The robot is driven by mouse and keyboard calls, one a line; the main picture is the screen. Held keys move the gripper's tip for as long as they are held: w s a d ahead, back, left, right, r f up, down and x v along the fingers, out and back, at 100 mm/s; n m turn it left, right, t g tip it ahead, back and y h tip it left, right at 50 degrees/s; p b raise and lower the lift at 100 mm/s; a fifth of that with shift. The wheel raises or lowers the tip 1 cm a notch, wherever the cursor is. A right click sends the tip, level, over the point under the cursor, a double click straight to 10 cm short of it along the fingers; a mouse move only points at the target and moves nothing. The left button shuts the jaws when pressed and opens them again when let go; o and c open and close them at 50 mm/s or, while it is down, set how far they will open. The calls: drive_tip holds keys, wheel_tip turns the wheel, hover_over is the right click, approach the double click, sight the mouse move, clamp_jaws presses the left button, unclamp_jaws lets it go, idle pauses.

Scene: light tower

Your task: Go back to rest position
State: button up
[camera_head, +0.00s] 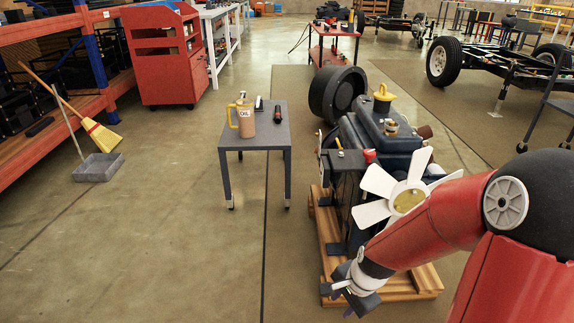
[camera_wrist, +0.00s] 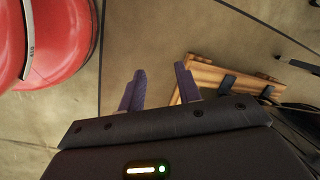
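My gripper (camera_head: 343,301) hangs low at the bottom of the head view, at the end of my red arm, beside the left front of the wooden pallet. In the wrist view my gripper (camera_wrist: 160,72) shows its two purple fingers apart, with only bare floor between them. It holds nothing. The engine (camera_head: 391,135) with its white fan (camera_head: 378,182) stands on the wooden pallet (camera_head: 420,279), and my forearm passes close in front of it. The pallet also shows in the wrist view (camera_wrist: 205,72), to the right of the fingers.
A small grey table (camera_head: 268,136) carries an oil jug (camera_head: 246,120) and a dark tool (camera_head: 277,110). A red cabinet (camera_head: 163,60), a broom (camera_head: 100,134) and a grey dustpan box (camera_head: 98,167) are at left. A vehicle chassis (camera_head: 500,65) is at right. The lower-left floor is clear.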

drive_tip(key=s+r+n+t, duration=0.1)
drive_tip(key=s+r+n, duration=0.3)
drive_tip(key=r, duration=0.4)
drive_tip(key=s+d+r+n+t+h+p, duration=0.1)
drive_tip(key=s+r+n, duration=0.3)
drive_tip(key=r, duration=0.4)
drive_tip(key=s+d+r+n+t+h, duration=0.1)
drive_tip(key=s+r+n+t, duration=0.1)
drive_tip(key=r, duration=0.7)
drive_tip(key=shift+s+n, duration=0.9)
drive_tip(key=shift+s, duration=0.2)
